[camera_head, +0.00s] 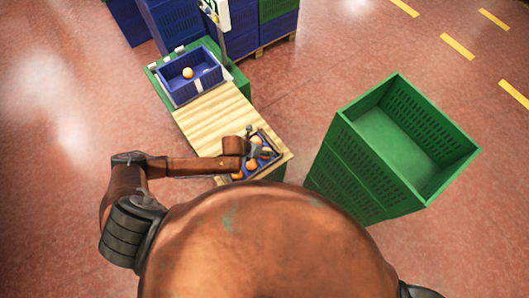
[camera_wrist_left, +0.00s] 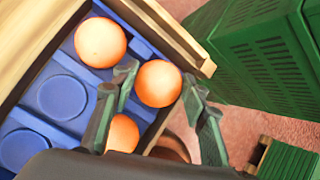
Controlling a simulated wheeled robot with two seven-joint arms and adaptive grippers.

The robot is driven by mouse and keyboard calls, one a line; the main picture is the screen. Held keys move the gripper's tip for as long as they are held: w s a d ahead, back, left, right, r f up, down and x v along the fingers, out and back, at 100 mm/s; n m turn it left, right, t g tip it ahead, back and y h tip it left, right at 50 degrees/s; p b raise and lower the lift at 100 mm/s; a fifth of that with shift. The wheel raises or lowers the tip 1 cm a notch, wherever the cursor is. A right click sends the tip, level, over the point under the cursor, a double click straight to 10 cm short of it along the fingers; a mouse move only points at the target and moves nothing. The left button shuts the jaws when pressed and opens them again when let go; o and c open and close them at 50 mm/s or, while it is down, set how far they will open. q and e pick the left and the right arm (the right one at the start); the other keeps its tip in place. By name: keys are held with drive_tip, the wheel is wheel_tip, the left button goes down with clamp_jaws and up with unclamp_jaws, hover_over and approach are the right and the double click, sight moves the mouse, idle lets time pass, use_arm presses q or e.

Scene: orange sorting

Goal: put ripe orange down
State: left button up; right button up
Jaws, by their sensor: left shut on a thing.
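My left gripper (camera_wrist_left: 160,88) is shut on an orange (camera_wrist_left: 158,83), which shows between its two fingers in the left wrist view. The held orange is over the edge side of a blue tray (camera_wrist_left: 62,97) with round recesses. A second orange (camera_wrist_left: 100,42) sits in the tray at upper left, and another orange (camera_wrist_left: 122,134) is partly hidden behind a finger. In the head view my left gripper (camera_head: 252,141) is above the tray at the near end of the wooden table. I cannot tell how far the held orange is above the tray. My right gripper is out of view.
A blue crate (camera_head: 177,97) with an orange (camera_head: 188,72) inside stands at the far end of the wooden table top (camera_head: 212,115). A stack of green crates (camera_head: 370,165), open and empty on top, stands to the right. Blue crates (camera_head: 180,22) stand behind.

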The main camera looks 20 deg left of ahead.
use_arm(q)
drive_tip(key=shift+f, duration=0.65)
drive_tip(key=shift+f, duration=0.2)
drive_tip(key=o, duration=0.9)
drive_tip(key=shift+r, duration=0.15)
drive_tip(key=shift+s+a+r, duration=0.1)
drive_tip(key=shift+a+r, duration=0.05)
drive_tip(key=shift+r, duration=0.15)
drive_tip(key=p+v, duration=0.1)
drive_tip(key=v, duration=1)
drive_tip(key=shift+r+p, duration=0.2)
drive_tip(key=shift+p, duration=0.15)
